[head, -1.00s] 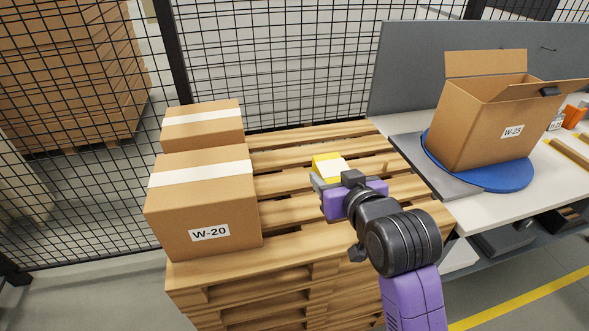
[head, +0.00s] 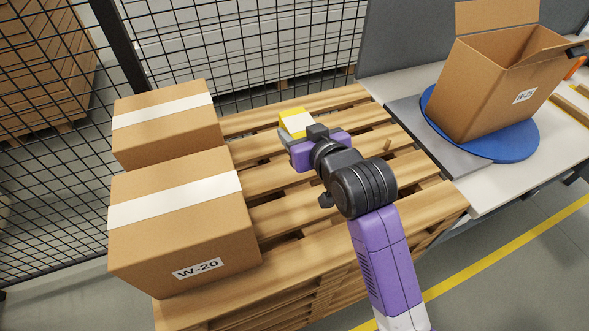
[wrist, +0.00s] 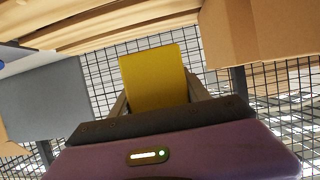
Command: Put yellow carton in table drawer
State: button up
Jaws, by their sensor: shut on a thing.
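The yellow carton (head: 294,122) has a white patch on its top in the head view. My gripper (head: 289,134) is shut on it and holds it over the far part of the pallet stack. In the wrist view the yellow carton (wrist: 154,76) sits between the two fingers of my gripper (wrist: 155,95), its plain yellow face toward the camera. My wrist hides part of the carton in the head view. No drawer can be made out in these views.
Two taped brown boxes (head: 180,225) (head: 168,122) stand on the left of the wooden pallets (head: 335,215). At right, an open carton (head: 495,90) stands on a blue turntable (head: 510,145) on a white table (head: 500,185). A mesh fence (head: 250,50) runs behind.

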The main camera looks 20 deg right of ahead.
aim_at(298, 185)
notch_tip(298, 185, down, 16)
jog(key=shift+p, duration=0.35)
jog(key=shift+f, duration=0.15)
jog(key=o, duration=1.5)
